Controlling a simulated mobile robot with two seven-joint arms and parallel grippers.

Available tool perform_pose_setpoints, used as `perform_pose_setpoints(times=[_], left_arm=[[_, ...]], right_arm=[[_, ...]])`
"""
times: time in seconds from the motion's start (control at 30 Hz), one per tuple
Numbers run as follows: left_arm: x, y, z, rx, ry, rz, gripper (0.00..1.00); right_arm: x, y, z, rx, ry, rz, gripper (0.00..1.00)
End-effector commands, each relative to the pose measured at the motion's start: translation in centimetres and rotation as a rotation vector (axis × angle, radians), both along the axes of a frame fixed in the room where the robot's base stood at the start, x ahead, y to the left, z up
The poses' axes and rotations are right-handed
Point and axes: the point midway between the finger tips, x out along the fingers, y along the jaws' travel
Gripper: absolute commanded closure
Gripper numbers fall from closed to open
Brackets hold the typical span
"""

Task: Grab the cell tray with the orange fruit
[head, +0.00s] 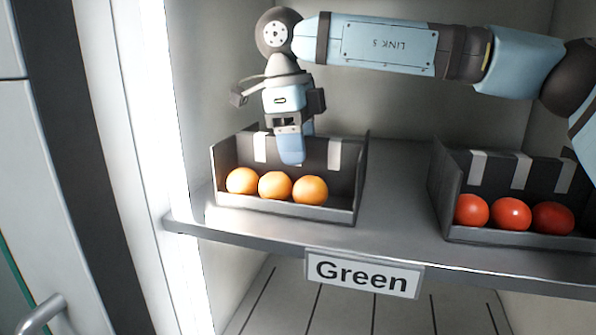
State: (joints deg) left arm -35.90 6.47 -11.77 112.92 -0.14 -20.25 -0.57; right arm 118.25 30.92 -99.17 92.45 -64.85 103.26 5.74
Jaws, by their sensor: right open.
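The cell tray with the orange fruit (285,207) is a dark open box on the left part of a metal shelf. Three orange fruits (275,185) sit in a row along its front. My right gripper (290,158) points down over this tray, its fingers in front of the tray's back wall and just behind the fruits. It is open and holds nothing that I can see. Whether a finger touches the back wall is unclear. My left gripper is not in view.
A second dark tray (510,237) with red tomatoes (511,213) stands on the right of the same shelf (400,222). Bare shelf lies between the trays. A "Green" label (363,273) hangs at the shelf's front edge. A white side wall is close on the left.

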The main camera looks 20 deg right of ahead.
Motion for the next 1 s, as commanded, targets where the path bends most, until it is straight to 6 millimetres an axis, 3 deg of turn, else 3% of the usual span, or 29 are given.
perform_pose_setpoints(times=[0.1,0.33,0.77,1.0], left_arm=[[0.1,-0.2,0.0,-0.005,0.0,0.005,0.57],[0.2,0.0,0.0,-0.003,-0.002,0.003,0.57],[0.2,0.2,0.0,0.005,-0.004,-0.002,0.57],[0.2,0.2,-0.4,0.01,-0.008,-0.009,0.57]], right_arm=[[0.0,0.0,0.0,0.0,0.0,0.0,0.49],[0.0,0.0,0.0,0.0,0.0,0.0,1.0],[0.0,0.0,0.2,0.001,-0.002,0.0,1.0],[0.0,0.1,2.0,0.003,-0.003,0.0,1.0]])
